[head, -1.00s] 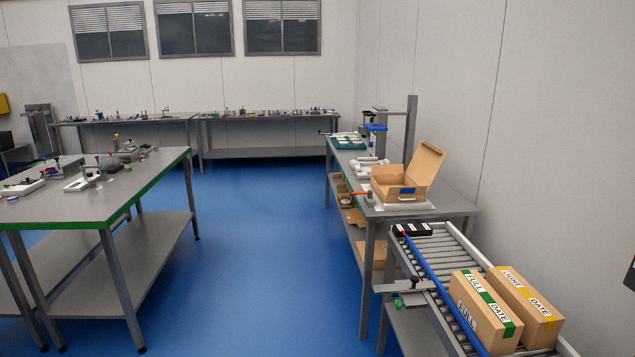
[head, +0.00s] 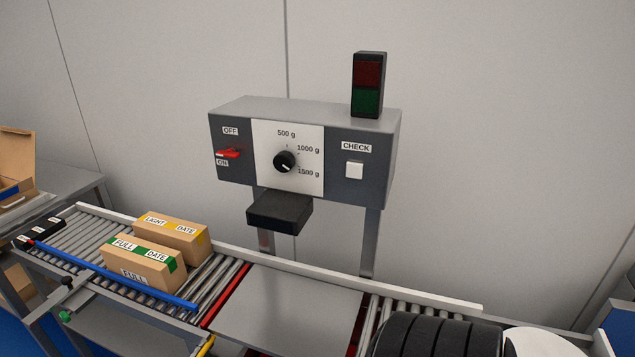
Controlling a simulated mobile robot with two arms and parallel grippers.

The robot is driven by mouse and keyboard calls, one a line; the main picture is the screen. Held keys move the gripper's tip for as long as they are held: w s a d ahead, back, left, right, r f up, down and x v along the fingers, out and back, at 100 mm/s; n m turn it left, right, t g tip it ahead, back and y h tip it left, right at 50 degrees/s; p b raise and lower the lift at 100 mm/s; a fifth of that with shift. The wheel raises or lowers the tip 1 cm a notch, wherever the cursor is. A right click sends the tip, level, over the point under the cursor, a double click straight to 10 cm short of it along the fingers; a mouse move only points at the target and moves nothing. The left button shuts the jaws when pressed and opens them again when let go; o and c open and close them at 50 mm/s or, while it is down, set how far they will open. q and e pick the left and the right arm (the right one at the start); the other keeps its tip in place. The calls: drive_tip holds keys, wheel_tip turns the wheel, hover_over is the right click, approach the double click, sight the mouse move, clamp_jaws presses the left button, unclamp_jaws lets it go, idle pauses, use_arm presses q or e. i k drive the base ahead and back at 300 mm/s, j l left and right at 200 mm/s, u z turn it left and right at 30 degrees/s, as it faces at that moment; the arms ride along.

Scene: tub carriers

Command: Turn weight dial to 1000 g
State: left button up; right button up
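The weight dial (head: 285,161) is a round black knob on a white plate (head: 262,140) at the middle of a dark grey control box (head: 350,190). Marks for 500 g, 1000 g and 1500 g run from above the knob round to its lower right. A small pale mark on the knob seems to point to the lower right, toward 1500 g; it is too small to be sure. Neither gripper is in view, and nothing touches the dial. A black ribbed part of my arm shows at the bottom right.
The box also has a red OFF/ON switch (head: 228,153), a white CHECK button (head: 354,170) and an unlit red-green lamp (head: 368,85). A black block (head: 279,212) juts out below. A roller conveyor (head: 90,237) with two cartons (head: 140,264) and a flat grey plate (head: 290,308) runs in front.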

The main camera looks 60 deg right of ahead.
sight(284, 161)
drive_tip(key=l+z, duration=0.1)
drive_tip(key=z, duration=0.3)
drive_tip(key=l+z, duration=0.1)
drive_tip(key=z, duration=0.3)
drive_tip(key=l+z, duration=0.1)
drive_tip(key=z, duration=0.35)
drive_tip(key=l+z, duration=0.1)
drive_tip(key=z, duration=0.3)
drive_tip(key=k, duration=0.05)
